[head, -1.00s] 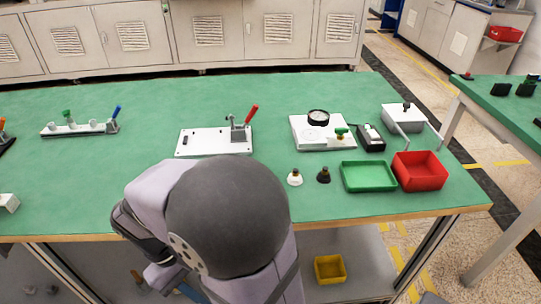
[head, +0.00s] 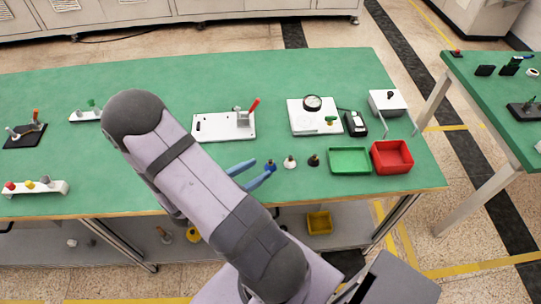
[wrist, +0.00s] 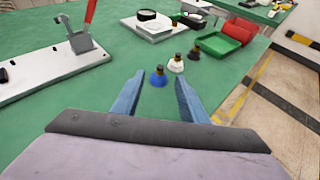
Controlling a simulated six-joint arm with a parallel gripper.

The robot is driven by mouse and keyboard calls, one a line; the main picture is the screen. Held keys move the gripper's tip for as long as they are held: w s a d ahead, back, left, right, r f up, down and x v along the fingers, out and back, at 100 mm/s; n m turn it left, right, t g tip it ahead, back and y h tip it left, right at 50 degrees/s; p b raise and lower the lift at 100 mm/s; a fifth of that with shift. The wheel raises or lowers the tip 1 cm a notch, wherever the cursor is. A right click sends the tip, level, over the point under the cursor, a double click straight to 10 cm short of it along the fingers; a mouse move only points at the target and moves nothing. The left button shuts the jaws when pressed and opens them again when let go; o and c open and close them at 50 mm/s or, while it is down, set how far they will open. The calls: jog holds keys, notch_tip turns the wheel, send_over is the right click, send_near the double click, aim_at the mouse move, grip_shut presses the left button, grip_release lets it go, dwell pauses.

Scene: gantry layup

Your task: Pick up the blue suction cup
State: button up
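The blue suction cup (wrist: 158,78) stands upright on the green table, with a brass-coloured fitting on top. In the head view it shows as a small blue piece (head: 270,165) by my fingertips. My gripper (head: 251,172) has two blue fingers and is open. In the wrist view my gripper (wrist: 157,84) has a finger on each side of the blue cup, with gaps to both. Whether the fingertips are level with the cup is hard to tell. A white suction cup (head: 290,162) and a black suction cup (head: 314,160) stand in a row to its right.
A green tray (head: 334,171) and a red bin (head: 410,169) sit right of the cups. A white plate with a red-handled clamp (head: 203,136) lies behind my gripper. A white fixture board (head: 300,127) stands behind the cups. The table's front edge is close.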

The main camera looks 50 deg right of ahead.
aim_at(269, 164)
jog(key=shift+d+f+n, duration=0.1)
jog(key=shift+f+n, duration=0.15)
jog(key=shift+n, duration=0.15)
jog(key=shift+x, duration=0.95)
jog(key=shift+r+p+x, duration=0.15)
jog(key=shift+p+x, duration=0.4)
jog(key=shift+x, duration=0.4)
jog(key=shift+r+p+x, duration=0.1)
jog(key=shift+p+x, duration=0.45)
jog(key=shift+x, duration=1.2)
jog(key=shift+f, duration=0.1)
grip_shut()
